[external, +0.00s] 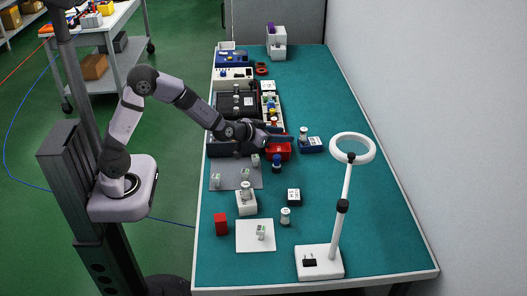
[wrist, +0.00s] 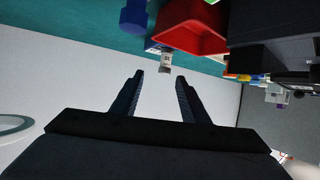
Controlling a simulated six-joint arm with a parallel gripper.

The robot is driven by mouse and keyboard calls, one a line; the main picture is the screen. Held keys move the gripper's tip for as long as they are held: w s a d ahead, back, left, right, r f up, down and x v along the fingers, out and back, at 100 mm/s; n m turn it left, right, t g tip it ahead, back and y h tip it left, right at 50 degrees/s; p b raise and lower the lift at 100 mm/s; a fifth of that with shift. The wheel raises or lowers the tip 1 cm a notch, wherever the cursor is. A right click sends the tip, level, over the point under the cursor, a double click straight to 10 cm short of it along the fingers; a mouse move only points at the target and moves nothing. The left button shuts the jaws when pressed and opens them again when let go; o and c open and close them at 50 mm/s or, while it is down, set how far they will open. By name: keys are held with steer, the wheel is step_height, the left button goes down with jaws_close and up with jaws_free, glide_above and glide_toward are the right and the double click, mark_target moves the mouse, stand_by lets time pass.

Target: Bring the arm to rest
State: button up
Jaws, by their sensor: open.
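My gripper (external: 287,138) reaches out over the teal bench (external: 345,200) at the middle, above or beside a red bin (external: 279,152). In the wrist view the two dark fingers of my gripper (wrist: 160,85) stand apart with nothing between them. The red bin also shows in the wrist view (wrist: 190,28), beyond the fingertips. My arm is stretched from its base at the left, with the elbow raised. I cannot tell from these frames whether the fingers touch anything.
A blue block with a white-topped part (external: 311,145) and a dark blue cylinder (external: 277,163) stand close by. Black racks (external: 235,103) lie behind. A ring lamp (external: 352,148) stands at the right. A grey mat (external: 228,182) and white pad (external: 256,243) hold small parts. The right bench side is mostly clear.

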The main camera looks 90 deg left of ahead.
steer(key=s+d+r+m+g+h+p, duration=0.1)
steer(key=s+d+r+m+g+h, duration=0.1)
steer(key=s+d+h, duration=0.35)
steer(key=s+d+r+m+g+h+p, duration=0.1)
steer(key=s+d+m+g+h+p, duration=0.15)
steer(key=s+d, duration=0.55)
steer(key=s+d+f+g, duration=0.2)
steer(key=s+f+g, duration=0.1)
steer(key=s, duration=0.6)
steer(key=s+d+f+m+g+y+p, duration=0.1)
steer(key=s+d+f+g, duration=0.2)
steer(key=s, duration=0.7)
step_height(320, 180, down, 2)
steer(key=shift+s+d+f+g+y, duration=0.1)
steer(key=shift+s+d+g+y, duration=0.15)
steer(key=shift+d+g+y, duration=0.1)
